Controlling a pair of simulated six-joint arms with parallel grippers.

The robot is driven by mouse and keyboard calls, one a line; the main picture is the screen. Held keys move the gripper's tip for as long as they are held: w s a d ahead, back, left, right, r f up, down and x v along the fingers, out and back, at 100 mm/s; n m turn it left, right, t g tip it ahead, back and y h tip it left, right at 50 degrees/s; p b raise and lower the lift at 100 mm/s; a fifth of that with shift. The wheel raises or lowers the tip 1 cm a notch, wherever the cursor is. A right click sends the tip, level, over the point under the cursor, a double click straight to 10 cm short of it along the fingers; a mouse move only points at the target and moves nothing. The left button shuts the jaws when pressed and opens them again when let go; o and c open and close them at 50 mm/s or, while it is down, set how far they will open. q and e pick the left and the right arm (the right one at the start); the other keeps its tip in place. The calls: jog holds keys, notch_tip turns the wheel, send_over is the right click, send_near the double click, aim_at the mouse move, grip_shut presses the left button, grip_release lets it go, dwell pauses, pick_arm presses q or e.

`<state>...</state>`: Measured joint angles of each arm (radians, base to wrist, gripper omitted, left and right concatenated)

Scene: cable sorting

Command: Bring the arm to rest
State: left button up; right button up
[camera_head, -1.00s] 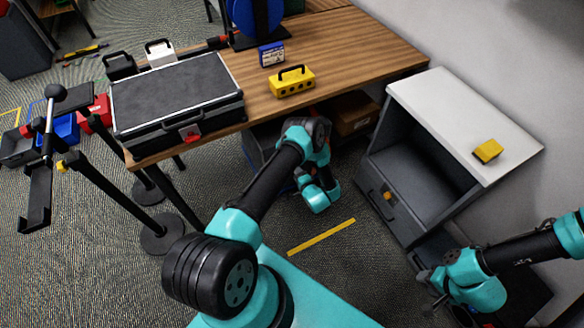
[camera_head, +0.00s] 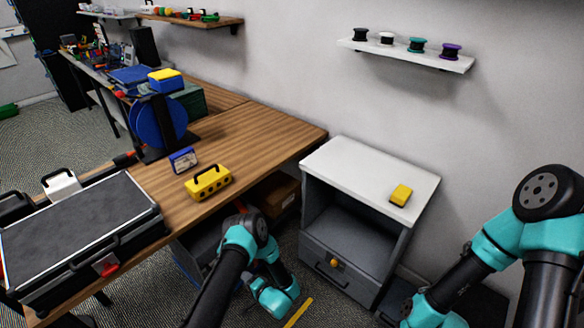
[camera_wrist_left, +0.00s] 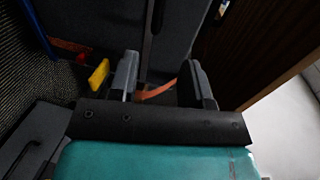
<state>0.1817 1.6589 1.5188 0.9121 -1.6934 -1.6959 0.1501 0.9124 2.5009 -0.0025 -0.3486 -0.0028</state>
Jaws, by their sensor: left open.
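My left arm comes in from the bottom of the head view and bends down beside the wooden table. My left gripper (camera_wrist_left: 160,82) shows in the left wrist view with its two dark fingers apart and nothing between them. In the head view its fingers are hidden behind the teal wrist. My right arm (camera_head: 485,250) is at the lower right, in front of the grey cabinet's right side. Its wrist is low in the picture, and its fingers cannot be made out.
The wooden table (camera_head: 262,135) holds a black case (camera_head: 75,225), a yellow block with a handle (camera_head: 208,182) and a blue spool. The grey cabinet (camera_head: 340,262) has a yellow box (camera_head: 400,195) on top. A wall shelf (camera_head: 405,54) holds several spools. Boxes lie under the table.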

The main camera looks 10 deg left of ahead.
pick_arm(q)
jog(key=d+r+n+h, duration=0.4)
jog(key=r+h, duration=0.3)
jog(key=h, duration=0.4)
jog(key=s+d+r+n+g+h, duration=0.1)
jog(key=s+d+r+g+h, duration=0.1)
jog(key=s+r, duration=0.4)
jog(key=s+d+r+n+g+h, duration=0.2)
jog(key=s+d+r+g+h, duration=0.1)
jog(key=s, duration=0.7)
notch_tip(320, 180, up, 3)
jog(key=shift+s+d+f+g+h, duration=0.1)
jog(key=shift+s+d+g+h, duration=0.25)
jog(key=shift+g+h, duration=0.45)
